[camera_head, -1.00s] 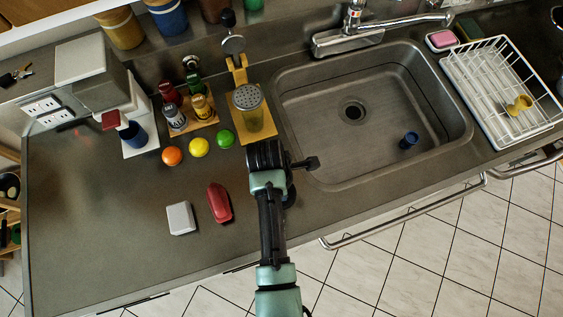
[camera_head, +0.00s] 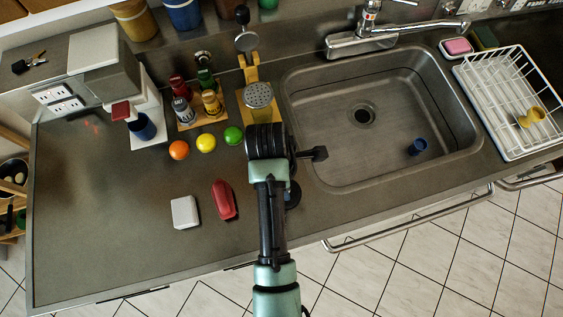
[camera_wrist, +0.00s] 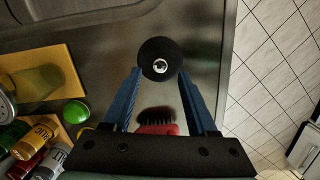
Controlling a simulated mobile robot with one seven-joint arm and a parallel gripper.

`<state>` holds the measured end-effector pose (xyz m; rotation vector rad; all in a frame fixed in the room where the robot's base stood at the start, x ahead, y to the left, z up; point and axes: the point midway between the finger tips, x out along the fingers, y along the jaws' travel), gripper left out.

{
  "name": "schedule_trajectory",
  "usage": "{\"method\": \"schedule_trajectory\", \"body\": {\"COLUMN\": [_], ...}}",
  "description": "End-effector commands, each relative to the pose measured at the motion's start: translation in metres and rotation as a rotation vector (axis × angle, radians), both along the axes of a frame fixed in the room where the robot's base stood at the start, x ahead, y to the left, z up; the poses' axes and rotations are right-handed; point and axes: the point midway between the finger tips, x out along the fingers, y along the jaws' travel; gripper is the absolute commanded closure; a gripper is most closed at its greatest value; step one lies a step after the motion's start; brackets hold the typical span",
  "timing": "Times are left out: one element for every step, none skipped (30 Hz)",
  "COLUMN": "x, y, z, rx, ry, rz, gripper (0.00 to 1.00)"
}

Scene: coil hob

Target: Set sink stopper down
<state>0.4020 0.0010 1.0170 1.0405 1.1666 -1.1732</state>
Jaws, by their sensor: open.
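The sink stopper (camera_wrist: 159,60) is a black disc with a small metal knob. In the wrist view it sits at or just beyond the fingertips, apparently on the counter. In the head view part of it (camera_head: 293,195) shows beside my arm, left of the sink's front corner. My gripper (camera_wrist: 160,74) is open, with one blue finger on each side of the stopper's near edge. I cannot tell whether a finger touches it. In the head view my arm hides the fingers.
A red brush (camera_head: 222,200) and a white block (camera_head: 184,212) lie left of my arm.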

Motion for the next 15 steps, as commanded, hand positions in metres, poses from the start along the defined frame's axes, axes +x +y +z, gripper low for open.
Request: {"method": "schedule_trajectory", "body": {"x": [0.001,0.001,0.001,0.001,0.0,0.001,0.001,0.0,0.0,0.0,0.0,-0.001,-0.001,-0.001,-0.001], "y": [0.002,0.003,0.003,0.004,0.005,0.005,0.006,0.006,0.007,0.007,0.007,0.007,0.007,0.007,0.007], "z": [0.011,0.017,0.025,0.03,0.036,0.042,0.046,0.049,0.053,0.055,0.057,0.059,0.06,0.061,0.061], "rx": [0.001,0.001,0.0,0.001,0.0,-0.001,-0.001,-0.001,-0.001,0.0,0.0,0.0,0.0,0.0,0.0], "ry": [-0.006,-0.005,-0.004,-0.005,-0.004,-0.004,-0.004,-0.002,-0.002,-0.002,-0.001,0.0,0.0,0.0,0.0], "rz": [0.002,0.002,0.001,0.002,0.0,0.0,0.0,0.0,0.0,0.0,0.0,0.0,-0.001,-0.001,-0.001], "gripper": [0.42,0.42,0.42,0.42,0.42,0.42,0.42,0.42,0.42,0.42,0.42,0.42,0.42,0.42,0.42]}}
